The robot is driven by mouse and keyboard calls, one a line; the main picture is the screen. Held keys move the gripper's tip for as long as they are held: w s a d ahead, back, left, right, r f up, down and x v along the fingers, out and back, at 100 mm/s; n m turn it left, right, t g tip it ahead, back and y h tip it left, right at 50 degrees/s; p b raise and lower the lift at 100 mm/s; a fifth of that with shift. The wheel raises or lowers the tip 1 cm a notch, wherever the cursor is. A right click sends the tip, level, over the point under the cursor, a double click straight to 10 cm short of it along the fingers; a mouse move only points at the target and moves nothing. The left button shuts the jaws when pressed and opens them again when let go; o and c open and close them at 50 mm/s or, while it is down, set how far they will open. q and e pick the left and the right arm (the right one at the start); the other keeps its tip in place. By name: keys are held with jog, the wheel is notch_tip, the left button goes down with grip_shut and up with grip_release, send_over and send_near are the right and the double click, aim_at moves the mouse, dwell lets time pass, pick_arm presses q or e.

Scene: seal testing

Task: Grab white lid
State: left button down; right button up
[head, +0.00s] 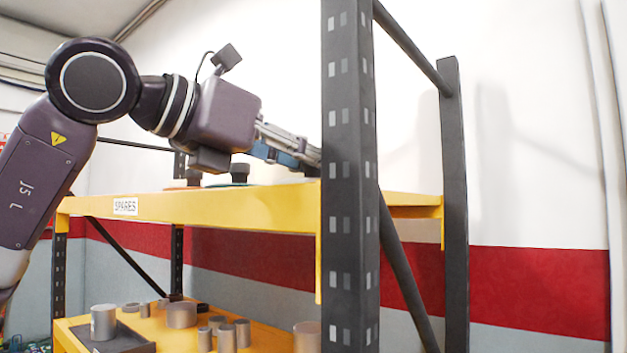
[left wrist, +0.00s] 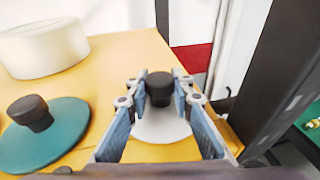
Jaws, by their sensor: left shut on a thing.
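The white lid (left wrist: 160,127) with a black knob (left wrist: 159,88) lies on the yellow shelf top in the left wrist view. My left gripper (left wrist: 160,84) has its blue-padded fingers on either side of the knob and is shut on the lid by it. In the head view my left gripper (head: 303,155) reaches over the upper shelf, its tips partly behind the dark post. The white lid cannot be made out in the head view. My right gripper is in neither view.
A green lid (left wrist: 60,138) with a black knob and a large white round part (left wrist: 45,48) lie left of the white lid. A dark rack post (head: 349,220) stands close to my left gripper. Several grey cylinders (head: 181,315) stand on the lower shelf.

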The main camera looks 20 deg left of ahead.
pick_arm(q)
jog(key=shift+r, duration=0.15)
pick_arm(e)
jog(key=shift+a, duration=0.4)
